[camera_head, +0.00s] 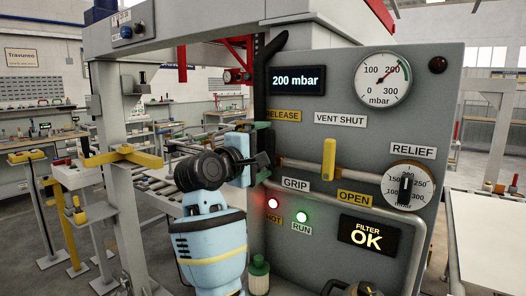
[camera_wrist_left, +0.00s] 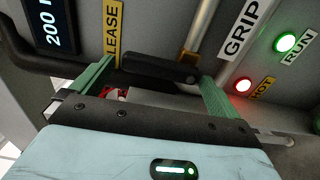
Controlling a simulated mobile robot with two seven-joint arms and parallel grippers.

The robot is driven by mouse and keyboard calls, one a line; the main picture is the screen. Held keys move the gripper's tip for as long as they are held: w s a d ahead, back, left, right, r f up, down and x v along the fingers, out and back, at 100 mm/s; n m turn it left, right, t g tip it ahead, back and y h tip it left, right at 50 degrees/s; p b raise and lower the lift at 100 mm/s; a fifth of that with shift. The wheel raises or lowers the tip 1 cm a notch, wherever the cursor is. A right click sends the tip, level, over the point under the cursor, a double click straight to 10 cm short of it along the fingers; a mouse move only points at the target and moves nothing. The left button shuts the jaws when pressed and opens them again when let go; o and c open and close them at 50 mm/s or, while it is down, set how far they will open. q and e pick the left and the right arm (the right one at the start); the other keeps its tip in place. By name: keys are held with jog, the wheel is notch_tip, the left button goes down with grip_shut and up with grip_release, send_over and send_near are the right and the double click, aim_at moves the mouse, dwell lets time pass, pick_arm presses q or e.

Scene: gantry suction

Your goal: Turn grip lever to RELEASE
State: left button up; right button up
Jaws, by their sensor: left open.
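The grip lever (camera_wrist_left: 150,68) is a dark handle on a brass-coloured pivot, seen in the left wrist view near the GRIP label (camera_wrist_left: 241,30) and the yellow RELEASE label (camera_wrist_left: 113,35). My left gripper (camera_wrist_left: 155,90) is open, with one green finger on each side of the handle. I cannot tell whether either finger touches it. In the head view my left gripper (camera_head: 263,153) is at the panel's left edge, below the RELEASE label (camera_head: 283,115) and left of the GRIP label (camera_head: 295,184). It mostly hides the lever there. My right gripper is not in view.
The grey panel (camera_head: 440,110) carries a 200 mbar display (camera_head: 297,80), a round gauge (camera_head: 383,79), a yellow lever (camera_head: 329,159) and a relief dial (camera_head: 406,186). A black pipe (camera_head: 262,75) runs along its left edge. A red lamp (camera_head: 272,203) and green lamp (camera_head: 302,217) glow.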

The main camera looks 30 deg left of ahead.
pick_arm(q)
jog(key=s, duration=0.7)
jog(key=shift+s+a, duration=0.15)
jog(key=shift+a, duration=0.15)
